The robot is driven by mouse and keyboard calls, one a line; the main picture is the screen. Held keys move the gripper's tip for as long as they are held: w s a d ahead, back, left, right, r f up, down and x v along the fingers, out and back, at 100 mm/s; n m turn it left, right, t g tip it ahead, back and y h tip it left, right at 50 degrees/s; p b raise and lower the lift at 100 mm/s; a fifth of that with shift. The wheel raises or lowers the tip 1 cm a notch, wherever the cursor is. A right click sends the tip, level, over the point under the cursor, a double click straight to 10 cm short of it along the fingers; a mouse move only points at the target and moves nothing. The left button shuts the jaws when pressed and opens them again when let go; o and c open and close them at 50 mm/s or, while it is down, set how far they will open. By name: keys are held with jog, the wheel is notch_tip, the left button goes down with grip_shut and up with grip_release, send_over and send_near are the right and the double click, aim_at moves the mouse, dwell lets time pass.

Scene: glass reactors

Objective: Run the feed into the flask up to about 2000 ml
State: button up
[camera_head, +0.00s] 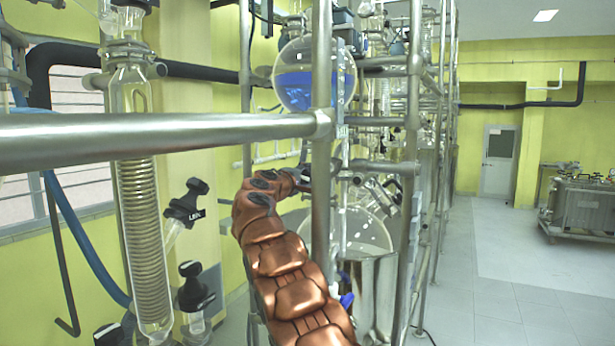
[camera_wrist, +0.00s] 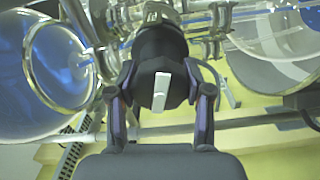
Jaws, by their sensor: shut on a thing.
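In the wrist view my gripper (camera_wrist: 162,100) is shut on a dark round valve knob (camera_wrist: 160,58) with a pale bar mark on its face. One finger lies on each side of the knob. In the head view a round glass vessel (camera_head: 296,88) holds blue liquid to about half its height. Below it is a large clear round flask (camera_head: 366,232), partly hidden by a post; no blue liquid shows in it. The wrist view shows a vessel with blue (camera_wrist: 60,65) at left and clear round glass (camera_wrist: 275,40) at right. I cannot read any volume marks.
A steel frame bar (camera_head: 160,138) crosses the near left, and an upright post (camera_head: 321,190) stands before my arm's end. A coiled glass condenser (camera_head: 142,220) and black-capped valves (camera_head: 187,204) are at left. Open floor (camera_head: 510,270) lies to the right.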

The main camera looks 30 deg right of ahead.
jog(key=shift+w+a+f, duration=0.1)
jog(key=shift+w+a, duration=0.05)
jog(key=shift+a, duration=0.05)
jog(key=o, duration=1)
jog(key=shift+a, duration=0.1)
jog(key=shift+c, duration=0.2)
jog(key=shift+o, duration=1.1)
jog(key=shift+d, duration=0.2)
jog(key=shift+a, duration=0.1)
jog(key=v, duration=1.2)
